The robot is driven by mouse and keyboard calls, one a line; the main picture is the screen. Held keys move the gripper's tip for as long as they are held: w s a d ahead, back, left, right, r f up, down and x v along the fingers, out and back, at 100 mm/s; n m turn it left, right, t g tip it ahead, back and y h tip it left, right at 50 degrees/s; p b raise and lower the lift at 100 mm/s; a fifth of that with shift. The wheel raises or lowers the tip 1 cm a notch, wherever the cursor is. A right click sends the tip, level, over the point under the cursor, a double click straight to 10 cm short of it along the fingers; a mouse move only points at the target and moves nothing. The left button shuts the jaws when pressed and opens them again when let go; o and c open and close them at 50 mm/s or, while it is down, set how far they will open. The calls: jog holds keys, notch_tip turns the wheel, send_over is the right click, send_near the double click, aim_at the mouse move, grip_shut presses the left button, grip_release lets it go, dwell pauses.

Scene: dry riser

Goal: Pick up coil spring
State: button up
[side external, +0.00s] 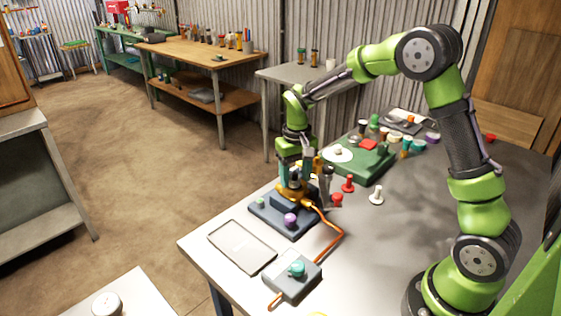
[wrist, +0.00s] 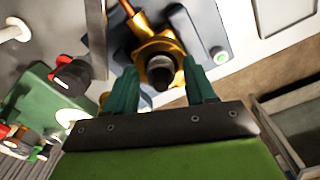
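My gripper (wrist: 160,70) has two teal fingers. They are spread apart, with a dark round-topped part (wrist: 160,72) between and beyond their tips; I see no contact. That part stands in a brass-coloured housing (wrist: 158,47) on a blue-grey base. In the side external view my gripper (side external: 294,170) points down over the brass housing (side external: 292,193) on the blue-grey base (side external: 271,218). I cannot make out a coil spring clearly in either view; the gripper and arm hide part of the area.
A green fixture (side external: 367,172) with a white disc stands behind the base. Red knobs (side external: 348,184) and a white knob (side external: 376,195) stand to its right. A grey box (side external: 293,283) with a teal knob and orange cable lies in front. A flat tray (side external: 242,247) lies left.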

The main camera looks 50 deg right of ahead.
jog(key=c, duration=0.9)
